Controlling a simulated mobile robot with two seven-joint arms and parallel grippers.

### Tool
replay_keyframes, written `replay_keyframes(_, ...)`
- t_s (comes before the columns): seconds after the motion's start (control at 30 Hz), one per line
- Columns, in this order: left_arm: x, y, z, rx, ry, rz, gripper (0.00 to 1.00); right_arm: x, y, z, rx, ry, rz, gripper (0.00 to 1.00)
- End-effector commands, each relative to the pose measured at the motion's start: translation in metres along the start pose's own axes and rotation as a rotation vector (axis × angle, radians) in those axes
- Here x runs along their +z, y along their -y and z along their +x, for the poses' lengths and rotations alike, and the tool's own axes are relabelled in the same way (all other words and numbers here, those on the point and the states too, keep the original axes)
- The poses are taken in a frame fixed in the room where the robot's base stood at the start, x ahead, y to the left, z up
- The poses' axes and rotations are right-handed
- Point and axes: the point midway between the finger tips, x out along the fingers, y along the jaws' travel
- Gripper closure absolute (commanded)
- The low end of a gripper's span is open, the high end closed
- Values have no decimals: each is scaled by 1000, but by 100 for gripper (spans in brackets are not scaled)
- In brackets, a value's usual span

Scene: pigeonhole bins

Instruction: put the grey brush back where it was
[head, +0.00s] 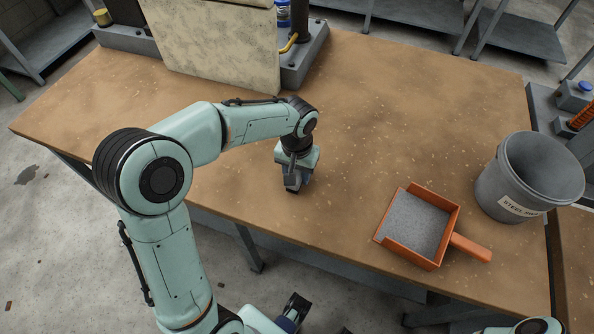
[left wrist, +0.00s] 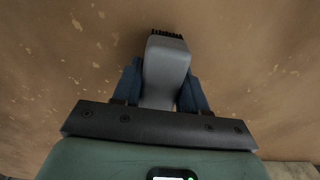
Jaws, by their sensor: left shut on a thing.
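My left gripper (head: 293,187) is pointed down over the front middle of the wooden bench. It is shut on the grey brush (left wrist: 166,65), which shows between the blue fingers (left wrist: 160,88) in the left wrist view. The brush's dark bristles point away from the palm, toward the bench top. In the head view the brush is mostly hidden by the gripper and is small. I cannot tell whether the bristles touch the bench. A dark end with a blue part at the bottom edge may be my right gripper (head: 292,308); its jaws are not clear.
An orange dustpan (head: 438,258) filled with grey granules lies at the right front of the bench (head: 400,110). A grey bucket (head: 500,185) with a label stands right of it. A pale board (head: 222,60) stands at the back left. The bench middle is clear.

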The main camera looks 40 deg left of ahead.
Motion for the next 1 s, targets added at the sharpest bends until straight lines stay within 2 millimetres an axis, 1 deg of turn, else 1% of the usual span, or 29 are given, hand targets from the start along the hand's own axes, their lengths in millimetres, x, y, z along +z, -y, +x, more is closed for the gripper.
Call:
replay_keyframes(0.5,0,0,8,0,0,0,100,0,-2,6,1,2,1,36)
replay_keyframes(0.53,0,0,8,0,0,0,55,0,-2,6,1,2,1,36)
replay_keyframes(0.57,0,0,8,0,0,0,49,0,-2,5,1,2,1,36)
replay_keyframes(0.97,0,0,8,0,0,0,49,0,-2,5,1,2,1,36)
replay_keyframes(1.0,0,0,8,0,0,0,40,0,-2,5,1,2,1,36)
